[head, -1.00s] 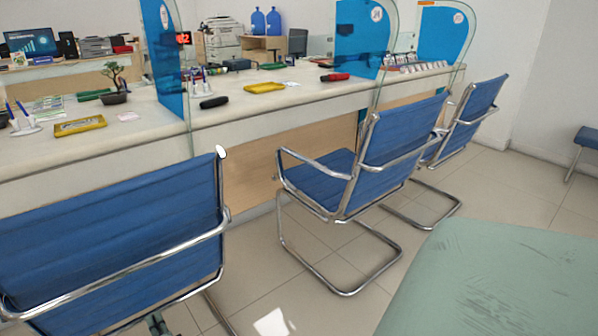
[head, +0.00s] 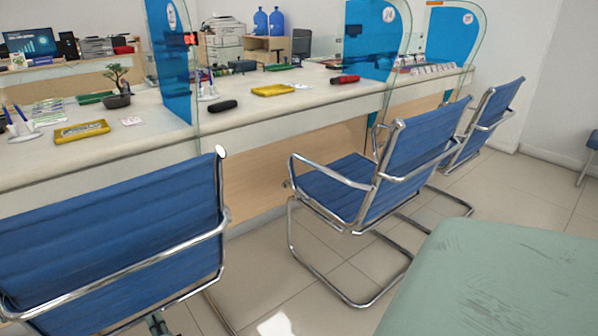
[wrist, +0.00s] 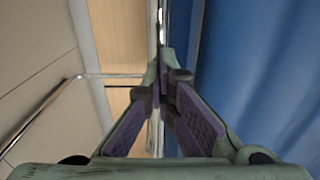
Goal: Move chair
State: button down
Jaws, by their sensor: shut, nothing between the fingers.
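A blue chair (head: 110,235) with a chrome frame fills the lower left of the head view, its back toward me and the counter beyond it. In the wrist view its blue backrest (wrist: 260,70) fills the right side, and a chrome bar stands upright just beyond the fingertips. My gripper (wrist: 165,72) is shut and empty, fingertips together close beside the backrest's edge; I cannot tell whether they touch the frame. In the head view most of my gripper is hidden behind the chair; only a small green part of mine shows below the backrest.
A second blue chair (head: 385,190) and a third (head: 487,125) stand along the counter to the right. The long counter (head: 250,113) has glass and blue dividers (head: 372,40). Bare tiled floor (head: 330,262) lies between the near chair and the second one.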

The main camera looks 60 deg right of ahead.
jog(key=p+v, duration=0.8)
jog(key=v, duration=0.1)
jog(key=shift+s, duration=0.4)
jog(key=shift+a, duration=0.15)
